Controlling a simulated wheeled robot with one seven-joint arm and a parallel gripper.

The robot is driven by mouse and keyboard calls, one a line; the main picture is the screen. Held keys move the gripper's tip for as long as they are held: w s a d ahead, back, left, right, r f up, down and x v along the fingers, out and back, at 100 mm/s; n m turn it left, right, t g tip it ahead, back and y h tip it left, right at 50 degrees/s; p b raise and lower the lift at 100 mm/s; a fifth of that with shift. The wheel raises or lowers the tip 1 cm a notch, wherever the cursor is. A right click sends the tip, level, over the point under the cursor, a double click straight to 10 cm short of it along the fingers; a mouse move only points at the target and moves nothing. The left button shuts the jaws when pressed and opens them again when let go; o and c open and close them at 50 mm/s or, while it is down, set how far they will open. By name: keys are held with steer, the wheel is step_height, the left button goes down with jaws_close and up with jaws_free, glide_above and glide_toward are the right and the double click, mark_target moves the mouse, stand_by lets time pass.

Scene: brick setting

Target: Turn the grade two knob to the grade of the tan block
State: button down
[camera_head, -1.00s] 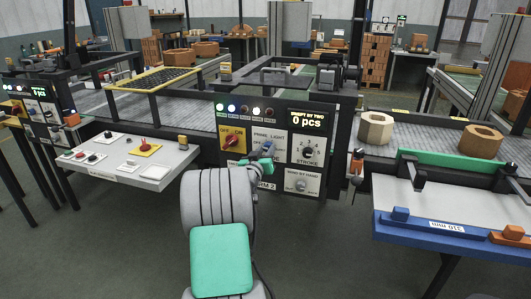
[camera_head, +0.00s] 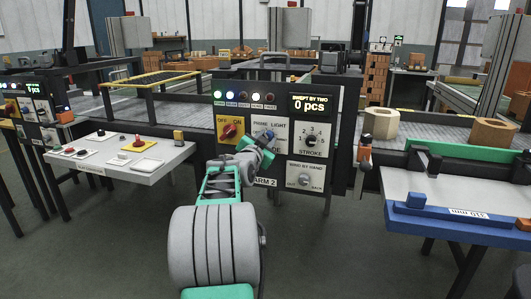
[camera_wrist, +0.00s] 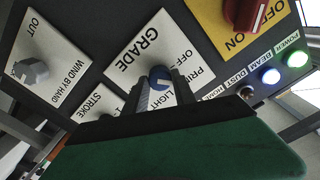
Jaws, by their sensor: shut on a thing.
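The grade knob (camera_wrist: 160,76) is blue with a white pointer line, on a white plate (camera_wrist: 128,55) lettered GRADE, PRIME, LIGHT and OFF. My gripper (camera_wrist: 163,90) is shut on this knob, one dark finger on each side. In the head view my gripper (camera_head: 262,142) reaches the same plate on the ARM 2 panel and covers part of its lettering. The tan block (camera_head: 493,134), with a hole through it, stands on the grey conveyor at the right. A paler cream block (camera_head: 381,123) stands to its left.
Close around the plate are a red OFF/ON knob (camera_head: 229,130), a STROKE dial (camera_head: 310,138) and a WIND BY HAND knob (camera_head: 304,179). A white console (camera_head: 165,166) juts out at left. A blue-edged table (camera_head: 450,225) is at right.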

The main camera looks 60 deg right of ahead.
steer(key=shift+r+m+b, duration=0.15)
steer(key=shift+m+b, duration=0.85)
steer(key=shift+b, duration=0.05)
steer(key=shift+r, duration=0.1)
steer(key=c, duration=1)
jaws_free()
steer(key=shift+d, duration=0.1)
steer(key=shift+c, duration=0.2)
steer(key=shift+f, duration=0.2)
steer(key=s+a, duration=0.1)
steer(key=a, duration=0.6)
steer(key=shift+a+p, duration=0.3)
steer(key=shift+a, duration=0.1)
steer(key=shift+s, duration=0.1)
